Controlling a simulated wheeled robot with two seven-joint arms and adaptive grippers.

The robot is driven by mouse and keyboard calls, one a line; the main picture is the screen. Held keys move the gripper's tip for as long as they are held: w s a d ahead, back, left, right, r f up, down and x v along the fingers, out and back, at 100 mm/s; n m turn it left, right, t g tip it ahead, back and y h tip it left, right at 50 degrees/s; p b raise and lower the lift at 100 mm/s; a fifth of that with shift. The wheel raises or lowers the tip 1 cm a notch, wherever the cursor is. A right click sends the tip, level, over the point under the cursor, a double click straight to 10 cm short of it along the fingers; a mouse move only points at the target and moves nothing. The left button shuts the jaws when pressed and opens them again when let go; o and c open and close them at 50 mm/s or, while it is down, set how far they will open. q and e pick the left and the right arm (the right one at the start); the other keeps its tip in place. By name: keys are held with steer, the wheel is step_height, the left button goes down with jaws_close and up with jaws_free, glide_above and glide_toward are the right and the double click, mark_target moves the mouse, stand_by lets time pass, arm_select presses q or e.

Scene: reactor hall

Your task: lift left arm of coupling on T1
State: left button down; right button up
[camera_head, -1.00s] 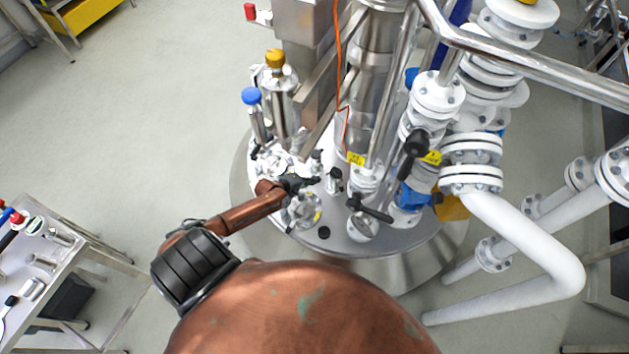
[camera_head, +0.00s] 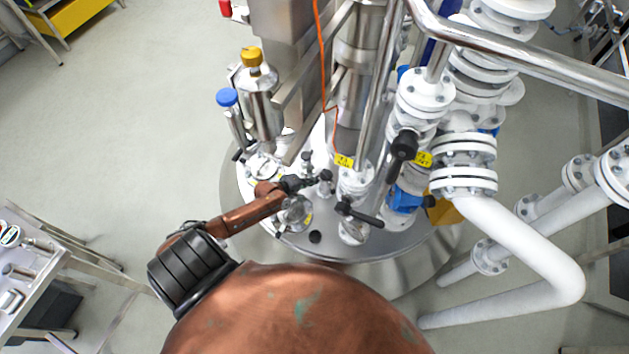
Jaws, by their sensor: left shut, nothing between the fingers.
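The steel reactor (camera_head: 330,246) stands in the middle of the camera_head view, its lid crowded with fittings. My left gripper (camera_head: 312,181) is black and small at the end of my copper-coloured arm. It is shut and empty, over the lid among small metal fittings. A round silver fitting (camera_head: 293,213) lies just below it in the picture. A small upright fitting (camera_head: 326,181) is close to the fingertips; I cannot tell whether they touch. I cannot make out which part is the coupling on T1 or its left arm. My right gripper is not in view.
Black-handled valves (camera_head: 358,213) and white flanged pipes (camera_head: 525,235) crowd the right. A metal rail (camera_head: 510,52) crosses above. A bench (camera_head: 25,275) stands at lower left; open floor lies between.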

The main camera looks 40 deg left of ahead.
arm_select(q)
steer(key=shift+w+d+f+b, duration=0.2)
steer(key=shift+f+b, duration=0.15)
steer(key=shift+b, duration=0.1)
steer(key=shift+s+a+f+p, duration=0.1)
steer(key=shift+s+a, duration=0.15)
steer(key=shift+s, duration=0.9)
steer(key=shift+s+a+r+p, duration=0.1)
steer(key=shift+s+a, duration=0.15)
steer(key=shift+s, duration=0.9)
steer(key=shift+s+a+f+p, duration=0.1)
steer(key=shift+s+a, duration=0.15)
steer(key=shift+s, duration=0.9)
